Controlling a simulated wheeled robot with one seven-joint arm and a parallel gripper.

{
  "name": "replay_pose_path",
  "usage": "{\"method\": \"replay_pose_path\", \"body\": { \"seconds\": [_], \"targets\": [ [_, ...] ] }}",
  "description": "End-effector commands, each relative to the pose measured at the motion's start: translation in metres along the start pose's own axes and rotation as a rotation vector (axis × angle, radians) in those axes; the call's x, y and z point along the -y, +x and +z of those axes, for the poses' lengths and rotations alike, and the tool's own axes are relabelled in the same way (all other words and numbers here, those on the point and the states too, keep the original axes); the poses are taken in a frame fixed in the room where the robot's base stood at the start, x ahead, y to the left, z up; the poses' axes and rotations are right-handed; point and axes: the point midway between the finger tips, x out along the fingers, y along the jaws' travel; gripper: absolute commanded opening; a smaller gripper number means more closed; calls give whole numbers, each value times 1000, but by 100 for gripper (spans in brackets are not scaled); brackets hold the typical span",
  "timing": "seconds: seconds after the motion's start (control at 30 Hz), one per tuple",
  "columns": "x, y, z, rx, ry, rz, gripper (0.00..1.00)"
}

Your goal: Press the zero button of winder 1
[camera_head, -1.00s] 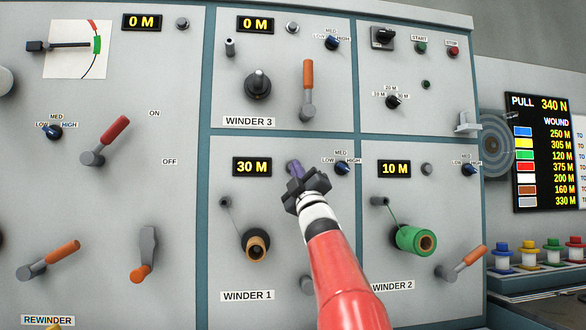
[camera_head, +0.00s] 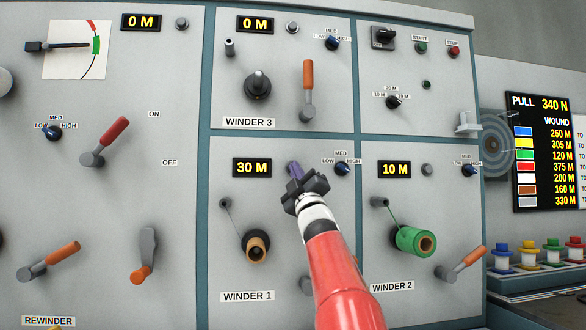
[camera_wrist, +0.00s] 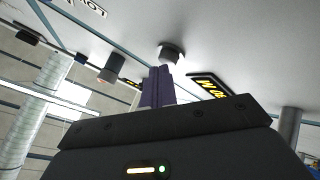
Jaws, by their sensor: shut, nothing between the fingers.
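The winder 1 panel (camera_head: 228,275) has a display (camera_head: 252,167) reading 30 M. In the wrist view, a round button (camera_wrist: 172,51) with a dark collar stands on the panel beside that display (camera_wrist: 211,88). My gripper (camera_head: 294,170) is shut and empty, its purple fingertips at the button's place just right of the display. In the head view the fingertips mostly hide the button. In the wrist view the fingertips (camera_wrist: 159,74) are right at the button; I cannot tell whether they touch it.
Right of my gripper is the winder 1 speed knob (camera_head: 342,168). Below left is an orange-brown spool (camera_head: 257,247). Winder 2 has a green spool (camera_head: 415,241) and its own button (camera_head: 427,170). A winder 3 lever (camera_head: 308,88) is above.

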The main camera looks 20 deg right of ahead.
Motion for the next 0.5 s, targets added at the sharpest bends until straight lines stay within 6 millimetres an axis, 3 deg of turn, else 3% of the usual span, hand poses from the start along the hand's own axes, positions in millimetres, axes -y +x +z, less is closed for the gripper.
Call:
{"method": "replay_pose_path", "body": {
  "seconds": [0.5],
  "targets": [
    [3,5,3,-1,0,0,0]
  ]
}}
